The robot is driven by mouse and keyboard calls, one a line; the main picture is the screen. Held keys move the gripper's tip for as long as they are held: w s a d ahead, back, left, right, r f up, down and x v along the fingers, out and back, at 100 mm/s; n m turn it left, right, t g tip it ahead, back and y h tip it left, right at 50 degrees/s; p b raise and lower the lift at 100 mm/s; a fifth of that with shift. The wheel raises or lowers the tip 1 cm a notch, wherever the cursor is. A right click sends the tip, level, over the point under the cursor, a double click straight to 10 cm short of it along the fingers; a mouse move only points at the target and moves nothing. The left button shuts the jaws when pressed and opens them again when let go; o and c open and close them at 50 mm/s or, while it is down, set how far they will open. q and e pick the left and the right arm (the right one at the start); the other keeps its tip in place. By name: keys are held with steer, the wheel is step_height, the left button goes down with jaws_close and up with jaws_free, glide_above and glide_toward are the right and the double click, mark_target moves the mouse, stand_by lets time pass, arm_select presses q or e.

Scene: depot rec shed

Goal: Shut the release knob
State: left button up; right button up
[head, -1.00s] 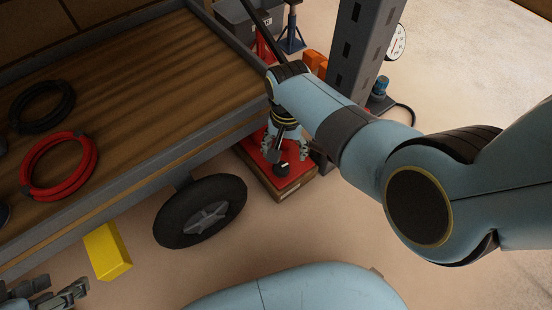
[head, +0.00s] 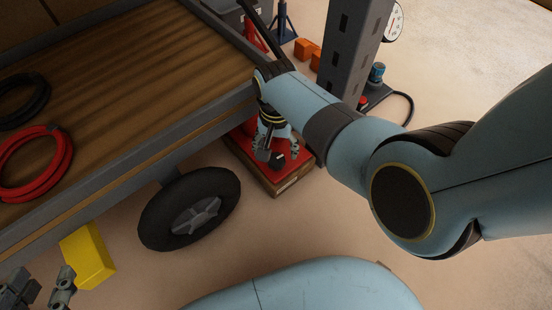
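A red jack base (head: 243,145) sits on a wooden block (head: 286,184) beside the flatbed trailer. A small black part (head: 277,160) shows on top of the red base; I cannot tell whether it is the release knob. My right gripper (head: 279,146) points down just above the red base, close to the black part. Its fingers are small and partly hidden by my own arm, so I cannot tell whether they touch or grip anything. My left gripper (head: 42,287) is at the bottom left corner, cut by the picture edge, with its fingers apart and nothing between them.
The trailer bed (head: 120,60) with red (head: 35,162) and black (head: 20,100) coiled hoses fills the left. A tyre (head: 190,208) and a yellow chock (head: 88,255) are below it. A grey post (head: 350,45) and pressure gauge (head: 394,22) stand right of the jack. Floor is clear at far right.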

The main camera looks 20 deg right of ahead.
mark_target(276, 159)
step_height(276, 159, down, 3)
steer(key=shift+r+b, duration=0.1)
steer(key=shift+b, duration=1)
step_height(276, 159, down, 2)
steer(key=shift+f+b, duration=0.1)
steer(key=shift+b, duration=0.9)
arm_select(q)
steer(key=w+d+r+m+t+h, duration=0.1)
steer(key=r+t, duration=0.3)
steer(key=r, duration=0.4)
steer(key=w+d+r+m+t+h, duration=0.1)
steer(key=w+r+t, duration=0.3)
steer(key=r, duration=0.5)
steer(key=w+d+r+m+t+h, duration=0.1)
steer(key=w+r+t+h, duration=0.2)
steer(key=r, duration=0.5)
steer(key=shift+w+r+m+t, duration=0.15)
steer(key=shift+w+m+t, duration=0.2)
steer(key=shift+t, duration=0.35)
steer(key=shift+s, duration=0.1)
